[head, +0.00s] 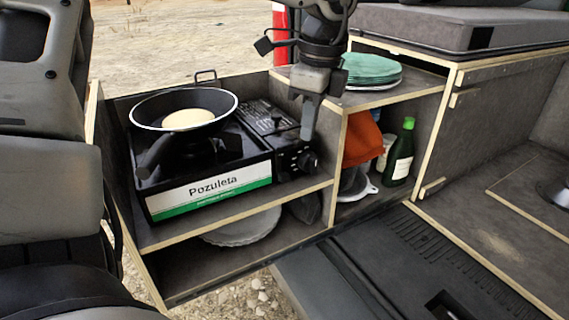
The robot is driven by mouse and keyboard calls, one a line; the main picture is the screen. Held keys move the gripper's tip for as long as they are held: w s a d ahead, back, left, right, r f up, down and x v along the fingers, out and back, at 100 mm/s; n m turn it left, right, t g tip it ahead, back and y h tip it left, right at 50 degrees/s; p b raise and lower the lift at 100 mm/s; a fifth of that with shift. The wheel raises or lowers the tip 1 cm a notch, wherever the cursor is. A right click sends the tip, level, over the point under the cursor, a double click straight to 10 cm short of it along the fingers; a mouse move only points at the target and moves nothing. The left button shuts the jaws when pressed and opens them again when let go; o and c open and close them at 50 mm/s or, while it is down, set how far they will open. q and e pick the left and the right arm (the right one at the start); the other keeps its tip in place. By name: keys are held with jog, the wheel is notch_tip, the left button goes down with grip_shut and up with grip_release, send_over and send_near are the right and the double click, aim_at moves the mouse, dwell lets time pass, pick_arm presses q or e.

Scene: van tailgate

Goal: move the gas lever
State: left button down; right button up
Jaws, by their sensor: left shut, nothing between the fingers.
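A black portable gas stove (222,150) labelled "Pozuleta" sits on the upper shelf of the wooden cabinet. Its control side is on the right, with a round black knob (308,160) at the front right. I cannot make out the gas lever for certain; it is too small or hidden near the gripper. My left gripper (309,134) comes down from the top, pointing down. It is shut and empty, just above the knob; I cannot tell if it touches the stove. My right gripper is not in view.
A pan (185,106) with a pale round food (187,119) stands on the burner. Green plates (370,68) stack on the right-hand top. A green bottle (400,155) and an orange cloth (362,140) sit in the compartment below. Cabinet walls closely border the stove.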

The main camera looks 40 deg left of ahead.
pick_arm(q)
notch_tip(320, 180, up, 9)
jog(key=shift+w+d+p, duration=0.15)
jog(key=shift+d+p, duration=0.25)
jog(key=shift+f, duration=0.1)
